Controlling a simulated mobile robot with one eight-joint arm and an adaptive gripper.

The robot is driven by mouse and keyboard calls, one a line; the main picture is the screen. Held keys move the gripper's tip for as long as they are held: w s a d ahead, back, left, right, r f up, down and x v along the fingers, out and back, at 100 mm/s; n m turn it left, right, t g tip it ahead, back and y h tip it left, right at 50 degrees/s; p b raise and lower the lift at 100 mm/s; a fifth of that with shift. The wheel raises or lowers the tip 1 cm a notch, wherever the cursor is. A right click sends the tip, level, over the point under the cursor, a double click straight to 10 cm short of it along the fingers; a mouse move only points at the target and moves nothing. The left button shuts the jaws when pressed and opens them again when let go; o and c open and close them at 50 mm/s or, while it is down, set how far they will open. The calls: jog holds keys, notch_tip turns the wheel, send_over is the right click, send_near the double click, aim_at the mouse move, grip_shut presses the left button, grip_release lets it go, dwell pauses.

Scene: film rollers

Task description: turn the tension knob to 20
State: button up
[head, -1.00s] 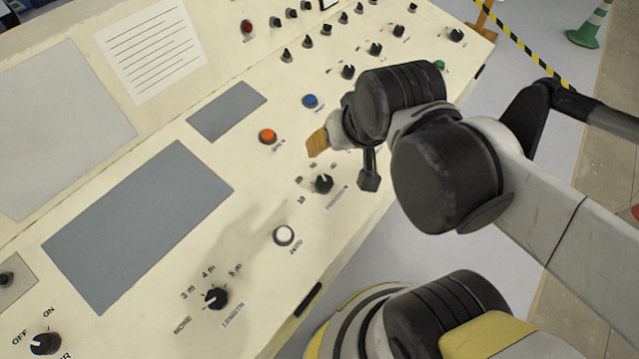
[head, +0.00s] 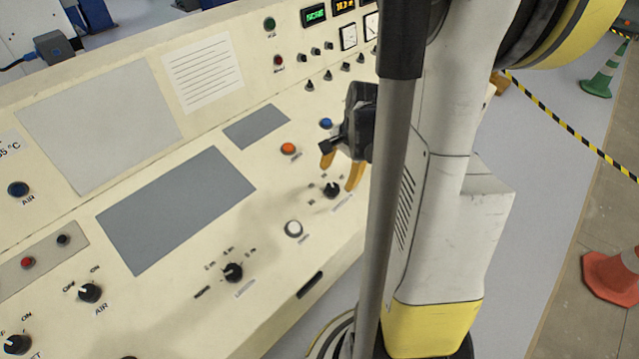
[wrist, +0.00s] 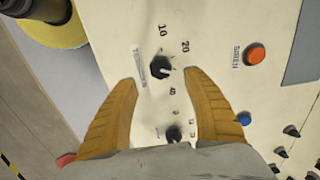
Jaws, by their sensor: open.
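The tension knob (head: 331,189) is a small black knob on the cream console panel. It also shows in the wrist view (wrist: 160,67), with the numbers 10, 20 and 40 readable around it. Its pale pointer mark is on its right side there, below the direction of the 20; the exact reading is unclear. My gripper (head: 340,171) has orange fingers, open and pointing down just above the knob. In the wrist view the open fingertips (wrist: 160,76) lie on either side of the knob, with nothing held. Whether they touch the panel cannot be told.
An orange button (head: 288,149), a blue button (head: 326,124) and a white button (head: 293,228) sit near the knob. The length knob (head: 232,272) is nearer the front. My arm hides the console's right part. A traffic cone (head: 612,275) stands on the floor at right.

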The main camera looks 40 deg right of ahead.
aim_at(333, 188)
jog(key=b+x, duration=0.2)
jog(key=x, duration=0.5)
jog(key=shift+w+f+b, duration=0.1)
jog(key=shift+f+b, duration=0.2)
jog(key=shift+f, duration=0.05)
jog(key=c, duration=1.2)
